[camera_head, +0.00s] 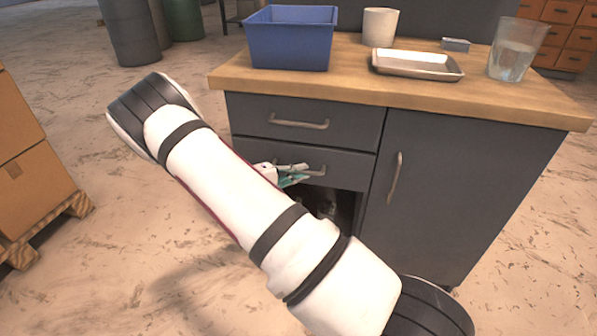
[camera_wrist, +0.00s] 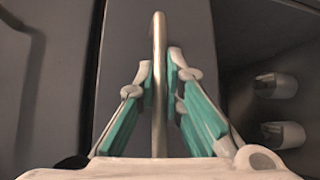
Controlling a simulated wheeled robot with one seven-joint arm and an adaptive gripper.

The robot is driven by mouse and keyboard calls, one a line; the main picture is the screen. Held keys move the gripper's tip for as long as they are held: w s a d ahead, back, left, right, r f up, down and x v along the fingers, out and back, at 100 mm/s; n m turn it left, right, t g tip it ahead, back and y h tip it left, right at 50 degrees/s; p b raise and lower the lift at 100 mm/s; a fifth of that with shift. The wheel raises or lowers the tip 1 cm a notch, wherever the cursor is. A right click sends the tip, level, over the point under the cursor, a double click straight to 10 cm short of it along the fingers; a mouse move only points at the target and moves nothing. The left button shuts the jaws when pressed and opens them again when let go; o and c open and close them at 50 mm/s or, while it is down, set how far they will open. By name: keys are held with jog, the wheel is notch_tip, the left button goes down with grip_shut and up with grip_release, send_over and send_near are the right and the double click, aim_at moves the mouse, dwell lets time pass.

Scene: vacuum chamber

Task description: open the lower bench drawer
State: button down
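The lower bench drawer (camera_head: 345,168) is a dark grey front under the upper drawer (camera_head: 350,118), and looks flush with the bench. Its metal bar handle (camera_head: 320,173) also runs upright through the middle of the wrist view (camera_wrist: 159,85). My gripper (camera_head: 303,171) is at this handle, with teal-lined fingers on both sides of the bar. In the wrist view its fingertips (camera_wrist: 159,68) close in on the bar and appear to touch it. My arm hides the left part of the lower drawer in the head view.
Below the drawer is an open compartment (camera_head: 342,207) with pale cylinders (camera_wrist: 282,135). A cupboard door (camera_head: 450,190) is to the right. The wooden top (camera_head: 330,85) carries a blue bin (camera_head: 290,40), tray, cup and glass. Boxes on a pallet (camera_head: 45,222) stand left; floor between is clear.

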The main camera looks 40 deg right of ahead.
jog(key=s+a+p, duration=0.3)
jog(key=s+a, duration=0.7)
jog(key=a, duration=0.2)
jog(key=s+a+p, duration=0.3)
jog(key=s+a, duration=0.6)
jog(key=a, duration=0.4)
jog(key=shift+s+a, duration=0.15)
jog(key=shift+s, duration=0.2)
jog(key=c, duration=1.7)
grip_release()
jog(key=a, duration=0.4)
jog(key=w+a+r, duration=0.1)
jog(key=a, duration=0.7)
jog(key=shift+w+r, duration=0.3)
jog(key=shift+d, duration=0.1)
